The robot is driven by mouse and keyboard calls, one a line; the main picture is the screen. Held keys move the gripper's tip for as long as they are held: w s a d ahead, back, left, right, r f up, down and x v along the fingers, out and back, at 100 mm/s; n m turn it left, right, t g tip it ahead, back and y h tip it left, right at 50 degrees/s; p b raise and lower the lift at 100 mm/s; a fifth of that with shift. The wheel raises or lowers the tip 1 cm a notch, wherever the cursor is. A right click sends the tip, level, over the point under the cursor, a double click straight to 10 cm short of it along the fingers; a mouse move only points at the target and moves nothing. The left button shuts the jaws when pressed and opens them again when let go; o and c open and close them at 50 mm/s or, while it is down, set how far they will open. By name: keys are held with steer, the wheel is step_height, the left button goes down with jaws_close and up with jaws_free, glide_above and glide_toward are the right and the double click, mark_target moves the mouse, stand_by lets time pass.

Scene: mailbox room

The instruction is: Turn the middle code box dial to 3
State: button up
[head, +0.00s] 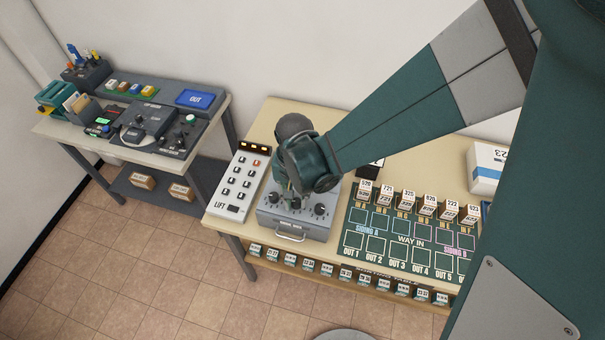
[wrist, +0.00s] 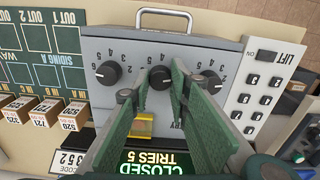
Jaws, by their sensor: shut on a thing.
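The grey code box (head: 298,231) stands on the table with three black dials in a row; in the wrist view its face (wrist: 215,58) appears upside down. The middle dial (wrist: 160,77) sits between the fingertips of my gripper (wrist: 159,84), which is shut on it. Its pointer and several of its numbers are hidden or too small to read. The dials on either side (wrist: 108,73) (wrist: 210,82) are free of the fingers. A green display (wrist: 150,162) reads "CLOSED TRIES 5". In the head view my gripper (head: 295,190) comes down over the box and hides part of it.
A white LIFT button panel (head: 237,186) stands close to the left of the box. A green board (head: 405,237) with small numbered boxes lies to the right. A code card (wrist: 72,161), partly cut off, shows in the wrist view.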

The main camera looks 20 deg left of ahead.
mark_target(297, 201)
steer(key=n+b, duration=0.2)
steer(key=n, duration=0.1)
steer(key=shift+f, duration=0.1)
steer(key=shift+n+b, duration=0.85)
steer(key=shift+n, duration=1.05)
steer(key=o, duration=0.9)
steer(key=shift+r, duration=0.2)
step_height(297, 201, up, 12)
steer(key=shift+f, duration=0.1)
